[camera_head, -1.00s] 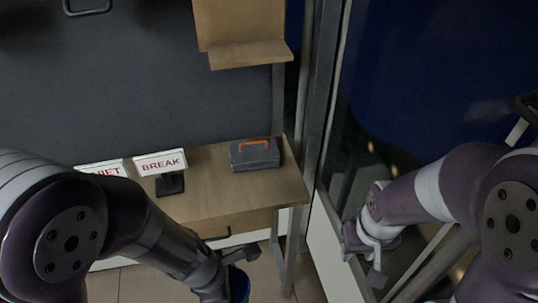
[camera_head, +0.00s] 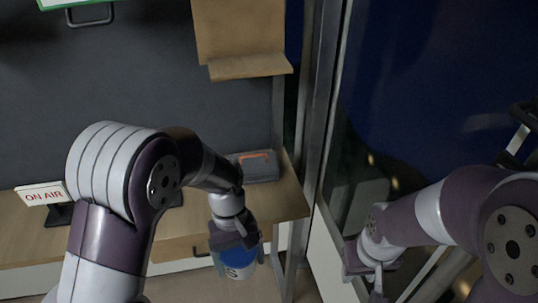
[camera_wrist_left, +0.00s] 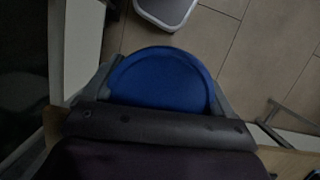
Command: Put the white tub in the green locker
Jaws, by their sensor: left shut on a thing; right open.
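The white tub (camera_head: 240,272) with a blue lid hangs in my left gripper (camera_head: 238,257), just in front of the desk's front edge. In the left wrist view its round blue lid (camera_wrist_left: 160,80) sits between the two fingers (camera_wrist_left: 158,95); the lid hides the white body there. A green edge (camera_head: 115,2) with a white face above a dark handle is cut off at the top left; I cannot tell whether it belongs to the green locker. My right gripper (camera_head: 371,276) is open and empty at the right, beside the glass.
A wooden desk (camera_head: 285,205) runs along the wall. It carries an ON AIR sign (camera_head: 42,194) and a grey box with an orange handle (camera_head: 260,166). A wooden shelf (camera_head: 248,66) juts out above. A metal post (camera_head: 318,100) stands to the right.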

